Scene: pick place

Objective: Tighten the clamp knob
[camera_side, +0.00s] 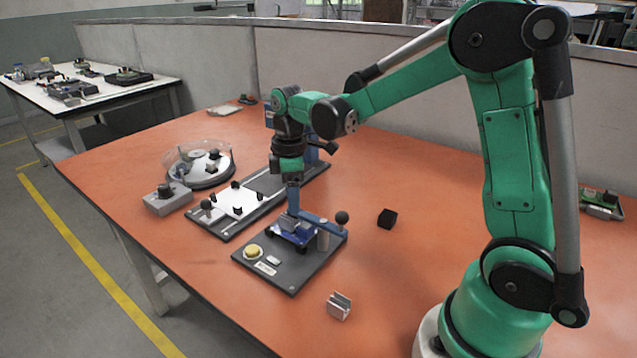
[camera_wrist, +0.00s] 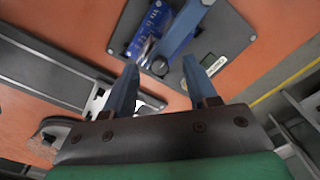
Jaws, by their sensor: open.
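A dark base plate (camera_side: 285,271) carries a blue clamp fixture (camera_side: 294,233) with a blue bar and a black ball knob (camera_side: 342,217) at its right end. I cannot tell whether this ball is the clamp knob. My gripper (camera_side: 294,208) points down just over the fixture, left of the ball. In the wrist view the two blue fingers (camera_wrist: 160,67) are spread with nothing seen between them. The blue fixture (camera_wrist: 150,28) and the dark plate (camera_wrist: 228,40) lie beyond the fingertips; the ball knob is not clear there. Contact with the fixture cannot be told.
The plate has a yellow button (camera_side: 253,251). A slide rail unit (camera_side: 222,228) with small black knobs stands behind-left. Beyond it are a grey box (camera_side: 168,203) with a knob and a round clear-walled dish (camera_side: 226,165). A black cube (camera_side: 387,218) and metal bracket (camera_side: 339,306) lie right.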

